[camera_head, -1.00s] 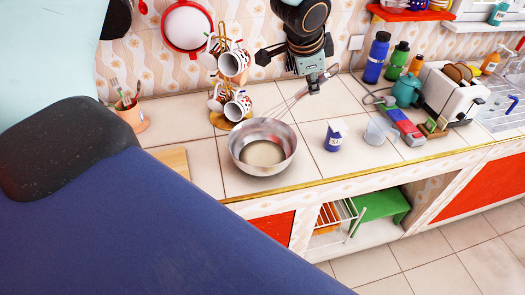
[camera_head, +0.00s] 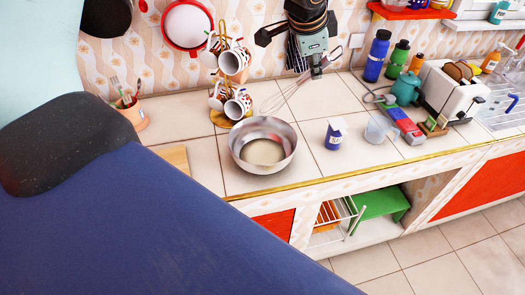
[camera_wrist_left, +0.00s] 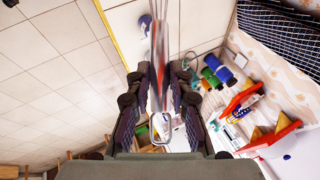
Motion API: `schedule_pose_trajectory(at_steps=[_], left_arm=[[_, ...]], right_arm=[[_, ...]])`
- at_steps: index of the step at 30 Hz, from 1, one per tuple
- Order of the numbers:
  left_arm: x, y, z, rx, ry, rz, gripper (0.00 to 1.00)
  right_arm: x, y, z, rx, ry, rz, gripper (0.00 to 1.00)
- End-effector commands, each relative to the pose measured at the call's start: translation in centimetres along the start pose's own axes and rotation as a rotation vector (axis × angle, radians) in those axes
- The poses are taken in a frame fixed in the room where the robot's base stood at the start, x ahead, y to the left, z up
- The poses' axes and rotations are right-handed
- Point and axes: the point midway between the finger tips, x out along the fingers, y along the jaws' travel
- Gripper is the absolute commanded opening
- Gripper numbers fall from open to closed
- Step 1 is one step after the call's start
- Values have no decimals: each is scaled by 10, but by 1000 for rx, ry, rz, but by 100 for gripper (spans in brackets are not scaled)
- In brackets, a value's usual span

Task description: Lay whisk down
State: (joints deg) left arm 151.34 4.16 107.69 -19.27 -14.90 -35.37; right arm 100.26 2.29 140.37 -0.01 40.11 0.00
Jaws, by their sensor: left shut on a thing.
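The metal whisk (camera_head: 284,96) is in my left gripper (camera_head: 317,70), at the back of the tiled counter (camera_head: 343,102). Its wire loops point down and left, behind the metal bowl (camera_head: 262,146). Its handle end sticks out to the upper right of the jaws. In the left wrist view the whisk (camera_wrist_left: 159,40) runs blurred up the middle, between the two fingers of my gripper (camera_wrist_left: 158,88), which are shut on it. I cannot tell whether the loops touch the counter. My right gripper is not in view.
A mug rack (camera_head: 232,80) with several mugs stands left of the whisk. A blue jar (camera_head: 334,135) and a clear cup (camera_head: 378,130) stand to the right. Bottles (camera_head: 377,56) and a toaster (camera_head: 450,93) are farther right.

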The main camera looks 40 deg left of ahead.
Motion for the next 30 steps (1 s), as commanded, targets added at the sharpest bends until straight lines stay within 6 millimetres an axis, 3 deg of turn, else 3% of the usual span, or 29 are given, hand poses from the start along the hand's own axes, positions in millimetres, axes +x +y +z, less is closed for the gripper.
schedule_pose_trajectory(at_steps=[13,30], left_arm=[[-39,-19,-13,0,2,-3,0],[-43,-20,-14,0,1,-1,0]], right_arm=[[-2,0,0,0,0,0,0],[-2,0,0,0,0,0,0]])
